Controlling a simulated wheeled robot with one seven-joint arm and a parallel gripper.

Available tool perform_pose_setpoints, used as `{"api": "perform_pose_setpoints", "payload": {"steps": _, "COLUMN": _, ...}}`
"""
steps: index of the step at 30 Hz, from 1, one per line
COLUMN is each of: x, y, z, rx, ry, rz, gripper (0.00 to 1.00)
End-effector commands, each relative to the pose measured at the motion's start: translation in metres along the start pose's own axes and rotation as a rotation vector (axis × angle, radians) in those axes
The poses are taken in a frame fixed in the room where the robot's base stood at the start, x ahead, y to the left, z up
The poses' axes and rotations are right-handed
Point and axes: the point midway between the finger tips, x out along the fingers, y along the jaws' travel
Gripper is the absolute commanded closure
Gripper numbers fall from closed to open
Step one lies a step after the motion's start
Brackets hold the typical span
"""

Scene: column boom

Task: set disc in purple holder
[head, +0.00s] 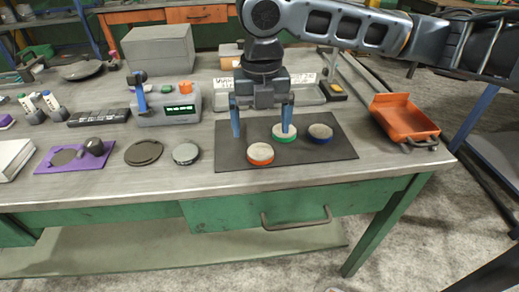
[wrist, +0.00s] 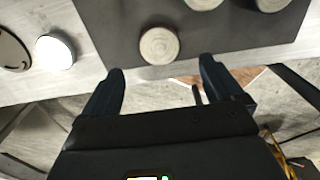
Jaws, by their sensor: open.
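Three pale-topped discs lie on a dark mat (head: 230,157): an orange-rimmed disc (head: 260,154) at the front, a green-rimmed disc (head: 284,132) and a blue-rimmed disc (head: 320,134) behind. A flat purple holder (head: 84,165) lies at the left of the table, with a round grey area and a dark knob-like piece on it. My gripper (head: 261,132) is open and empty, pointing down above the mat; its right finger partly covers the green-rimmed disc. In the wrist view, one disc (wrist: 159,45) shows beyond and between the fingertips (wrist: 161,70), apart from them.
A dark round piece (head: 143,152) and a grey round piece (head: 186,153) lie between holder and mat. Behind stand a grey device with a green display (head: 180,109), a black bar (head: 99,117) and a grey box (head: 158,47). An orange tray (head: 403,118) sits at the right.

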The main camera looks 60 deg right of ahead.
Motion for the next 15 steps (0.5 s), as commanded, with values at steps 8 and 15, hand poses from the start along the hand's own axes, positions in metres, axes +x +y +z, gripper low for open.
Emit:
{"api": "perform_pose_setpoints", "payload": {"steps": 8, "x": 0.03, "y": 0.0, "z": 0.002, "rx": 0.003, "ry": 0.001, "rz": 0.0, "gripper": 0.06}}
{"api": "perform_pose_setpoints", "payload": {"steps": 15, "x": 0.061, "y": 0.001, "z": 0.004, "rx": 0.003, "ry": -0.001, "rz": 0.002, "gripper": 0.06}}
